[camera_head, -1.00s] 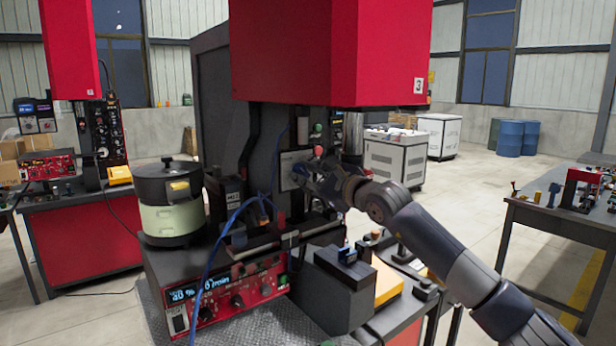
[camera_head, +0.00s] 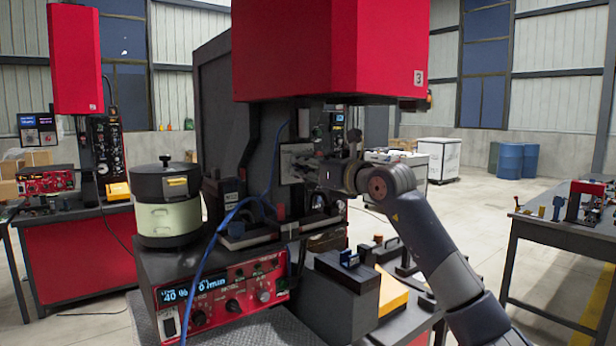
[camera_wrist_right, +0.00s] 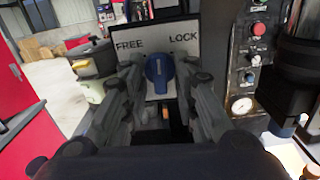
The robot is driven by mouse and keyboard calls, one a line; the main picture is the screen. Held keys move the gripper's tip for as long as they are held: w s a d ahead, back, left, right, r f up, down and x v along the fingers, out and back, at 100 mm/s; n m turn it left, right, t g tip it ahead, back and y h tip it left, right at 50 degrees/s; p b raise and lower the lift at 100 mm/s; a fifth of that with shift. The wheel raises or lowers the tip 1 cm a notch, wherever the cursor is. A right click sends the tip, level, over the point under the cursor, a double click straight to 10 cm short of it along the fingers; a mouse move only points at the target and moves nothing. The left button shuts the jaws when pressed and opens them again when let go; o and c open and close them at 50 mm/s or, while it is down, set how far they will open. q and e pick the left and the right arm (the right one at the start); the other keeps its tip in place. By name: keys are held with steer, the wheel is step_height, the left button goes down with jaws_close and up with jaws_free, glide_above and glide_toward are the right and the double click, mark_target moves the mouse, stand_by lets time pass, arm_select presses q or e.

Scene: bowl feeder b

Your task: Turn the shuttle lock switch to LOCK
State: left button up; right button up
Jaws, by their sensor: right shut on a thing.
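The shuttle lock switch is a blue knob (camera_wrist_right: 158,70) on a white plate (camera_wrist_right: 183,30) marked FREE at left and LOCK at right. The knob stands nearly upright between the two words, with a pale mark on its face. My right gripper (camera_wrist_right: 160,82) has one finger on each side of the knob and is shut on it. In the head view, my right gripper (camera_head: 300,168) is against the plate (camera_head: 288,155) under the red housing, and it hides the knob. My left gripper is in neither view.
The red housing (camera_head: 320,50) hangs above my right gripper. A green and black bowl feeder (camera_head: 167,205) and a red control unit (camera_head: 225,295) stand at left. A blue cable (camera_head: 228,225) runs below the plate. A gauge panel (camera_wrist_right: 250,60) is close at right.

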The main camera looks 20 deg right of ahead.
steer(key=m+b, duration=0.1)
steer(key=m, duration=0.6)
steer(key=shift+m+b, duration=0.4)
steer(key=shift+m, duration=0.3)
steer(key=o, duration=0.7)
steer(key=v, duration=1.2)
